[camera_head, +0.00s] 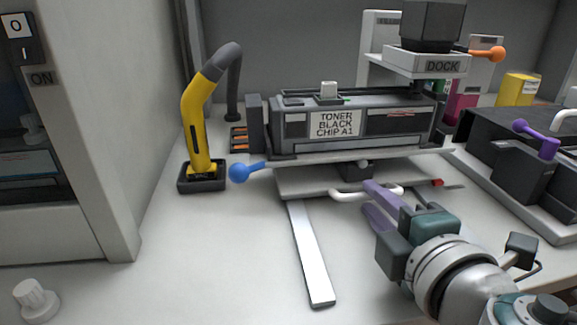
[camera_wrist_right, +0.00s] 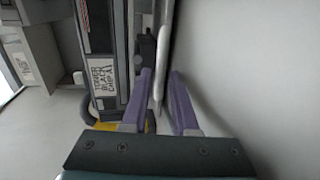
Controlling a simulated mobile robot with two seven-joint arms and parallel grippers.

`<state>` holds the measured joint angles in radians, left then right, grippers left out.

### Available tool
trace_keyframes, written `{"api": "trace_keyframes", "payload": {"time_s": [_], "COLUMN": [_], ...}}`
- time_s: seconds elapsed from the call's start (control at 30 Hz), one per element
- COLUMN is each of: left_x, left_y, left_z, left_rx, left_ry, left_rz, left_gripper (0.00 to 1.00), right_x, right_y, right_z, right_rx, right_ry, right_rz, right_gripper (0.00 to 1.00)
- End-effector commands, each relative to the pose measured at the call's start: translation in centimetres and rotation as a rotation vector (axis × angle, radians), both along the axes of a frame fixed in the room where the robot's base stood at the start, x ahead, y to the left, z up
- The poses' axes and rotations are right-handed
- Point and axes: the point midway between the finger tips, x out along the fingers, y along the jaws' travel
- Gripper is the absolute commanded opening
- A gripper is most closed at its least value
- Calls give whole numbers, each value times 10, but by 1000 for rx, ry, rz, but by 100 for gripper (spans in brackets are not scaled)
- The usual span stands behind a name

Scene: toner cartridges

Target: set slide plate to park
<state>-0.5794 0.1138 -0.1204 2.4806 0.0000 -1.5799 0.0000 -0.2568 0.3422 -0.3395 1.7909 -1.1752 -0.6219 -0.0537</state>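The slide plate (camera_head: 310,182) is a pale grey plate under the cartridge assembly, on a light rail (camera_head: 310,255) that runs toward the front. A white bar handle (camera_head: 348,196) sits at its front edge and also shows in the right wrist view (camera_wrist_right: 163,45). My right gripper (camera_head: 366,197) is at the handle's right part with its two purple fingers apart. In the right wrist view, the handle bar reaches between the open fingers (camera_wrist_right: 164,75); contact cannot be told. My left gripper is not in view.
The toner cartridge (camera_head: 400,123) sits above the plate, under a DOCK block (camera_head: 440,66). A blue-knobbed lever (camera_head: 240,173) sticks out left. A yellow tool (camera_head: 197,125) stands in a black holder. A black unit with a purple lever (camera_head: 536,138) is right. The front-left table is mostly clear.

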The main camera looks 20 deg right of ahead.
Motion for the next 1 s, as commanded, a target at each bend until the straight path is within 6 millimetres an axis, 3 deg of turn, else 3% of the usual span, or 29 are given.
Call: {"api": "trace_keyframes", "payload": {"time_s": [0.23, 0.5, 1.0], "left_x": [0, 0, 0], "left_y": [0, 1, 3], "left_z": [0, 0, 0], "left_rx": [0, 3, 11], "left_ry": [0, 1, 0], "left_rz": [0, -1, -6], "left_gripper": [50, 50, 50], "right_x": [1, 1, 1], "right_y": [0, 0, 0], "right_z": [0, 0, 0], "right_rx": [0, 0, 1], "right_ry": [0, 0, 0], "right_rz": [0, 0, 0], "right_gripper": [27, 0, 0]}}
